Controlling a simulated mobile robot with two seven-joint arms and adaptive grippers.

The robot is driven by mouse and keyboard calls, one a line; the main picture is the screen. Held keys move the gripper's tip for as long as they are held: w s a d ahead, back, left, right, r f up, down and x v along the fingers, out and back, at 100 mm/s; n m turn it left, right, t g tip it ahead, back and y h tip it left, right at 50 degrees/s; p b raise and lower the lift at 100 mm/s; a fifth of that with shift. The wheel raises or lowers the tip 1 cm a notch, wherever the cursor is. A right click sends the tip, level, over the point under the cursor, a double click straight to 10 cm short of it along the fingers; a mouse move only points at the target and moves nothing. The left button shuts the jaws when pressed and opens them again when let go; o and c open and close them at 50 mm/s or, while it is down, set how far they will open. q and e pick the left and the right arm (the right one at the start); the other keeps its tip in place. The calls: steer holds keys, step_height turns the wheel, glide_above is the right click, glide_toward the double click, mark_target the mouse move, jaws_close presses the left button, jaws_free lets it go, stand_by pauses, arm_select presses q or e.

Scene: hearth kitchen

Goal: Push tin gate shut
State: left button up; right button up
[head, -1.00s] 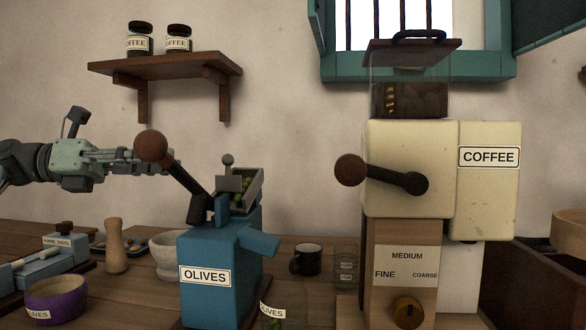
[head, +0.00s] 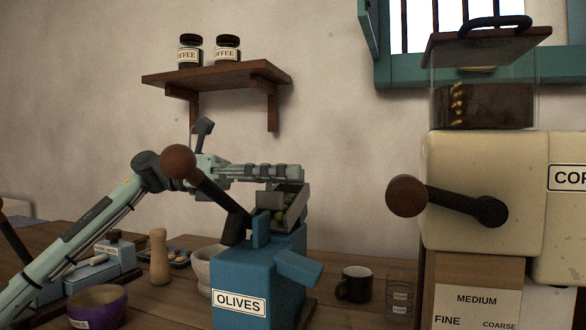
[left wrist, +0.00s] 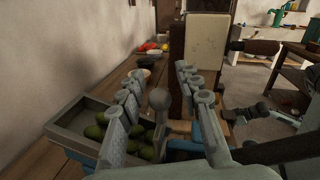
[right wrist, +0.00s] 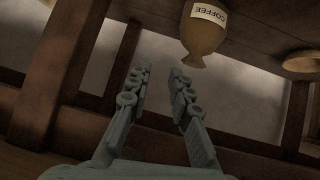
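The blue olive machine (head: 255,285), labelled OLIVES, stands on the counter with a grey tin hopper (head: 293,212) of green olives on top and a dark crank with a brown ball. My left gripper (head: 300,172) is just above the hopper in the head view and hides the gate there. In the left wrist view, the gate's round grey knob (left wrist: 160,98) shows between the spread fingers of my left gripper (left wrist: 158,82); I cannot tell whether they touch. Olives (left wrist: 120,138) lie beside it. My right gripper (right wrist: 160,85) is open and empty, away from the machine.
A cream coffee grinder (head: 480,185) with its crank stands to the right. A black mug (head: 355,284) and glass (head: 399,293) stand between. A wooden pestle-like piece (head: 159,257), a mortar (head: 207,265) and a purple bowl (head: 97,306) are left. A shelf (head: 215,76) hangs above.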

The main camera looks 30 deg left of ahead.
arm_select(q)
steer(key=shift+w+d, duration=0.3)
steer(key=shift+d, duration=0.35)
arm_select(e)
steer(key=shift+s+d+f+g+h, duration=0.5)
steer(key=shift+s+d+f+g, duration=0.2)
steer(key=shift+s+d+f, duration=0.15)
arm_select(q)
steer(key=shift+c, duration=0.3)
arm_select(e)
steer(key=shift+w, duration=0.1)
arm_select(q)
jaws_close()
